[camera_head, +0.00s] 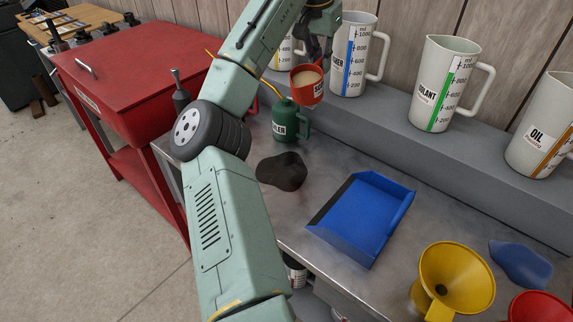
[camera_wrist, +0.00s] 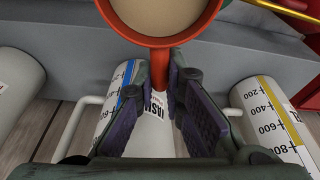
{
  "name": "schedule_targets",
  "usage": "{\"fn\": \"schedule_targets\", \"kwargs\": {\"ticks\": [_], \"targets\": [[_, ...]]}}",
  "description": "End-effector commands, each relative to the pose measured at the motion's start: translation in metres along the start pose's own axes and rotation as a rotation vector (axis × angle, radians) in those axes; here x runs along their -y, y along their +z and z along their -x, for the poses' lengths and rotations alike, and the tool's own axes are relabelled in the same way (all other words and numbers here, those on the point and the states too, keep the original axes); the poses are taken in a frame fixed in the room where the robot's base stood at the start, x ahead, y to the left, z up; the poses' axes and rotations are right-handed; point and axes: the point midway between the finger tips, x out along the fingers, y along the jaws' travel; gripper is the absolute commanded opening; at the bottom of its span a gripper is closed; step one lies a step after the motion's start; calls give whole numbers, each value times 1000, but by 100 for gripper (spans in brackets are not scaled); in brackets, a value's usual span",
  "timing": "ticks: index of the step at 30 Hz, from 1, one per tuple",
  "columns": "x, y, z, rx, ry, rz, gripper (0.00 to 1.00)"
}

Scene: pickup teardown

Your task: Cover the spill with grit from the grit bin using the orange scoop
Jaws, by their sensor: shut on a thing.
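The orange scoop (camera_head: 309,97) is a red-orange cup filled with a pale tan material that looks like grit. My gripper (camera_head: 321,52) is shut on its handle and holds it near the shelf, above and behind the dark spill. In the wrist view the scoop's rim (camera_wrist: 160,41) is at the top, and its handle runs between my finger pads (camera_wrist: 165,95). The scoop looks about level. The spill (camera_head: 281,172) is a dark, uneven patch on the metal bench, with no grit seen on it. I cannot make out the grit bin.
A green can (camera_head: 290,122) stands just behind the spill, below the scoop. A blue dustpan-like tray (camera_head: 362,215) lies to the right. Jugs (camera_head: 440,85) line the grey shelf (camera_head: 440,150). A yellow funnel (camera_head: 457,278) and blue rag (camera_head: 521,264) are front right. A red cabinet (camera_head: 130,65) is left.

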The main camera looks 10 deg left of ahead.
Motion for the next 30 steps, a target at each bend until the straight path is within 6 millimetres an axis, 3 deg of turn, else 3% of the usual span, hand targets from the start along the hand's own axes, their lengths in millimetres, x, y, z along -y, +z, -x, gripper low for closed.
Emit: {"fn": "schedule_targets", "kwargs": {"ticks": [30], "targets": [[7, 9, 13, -83, -1, -1, 0]]}}
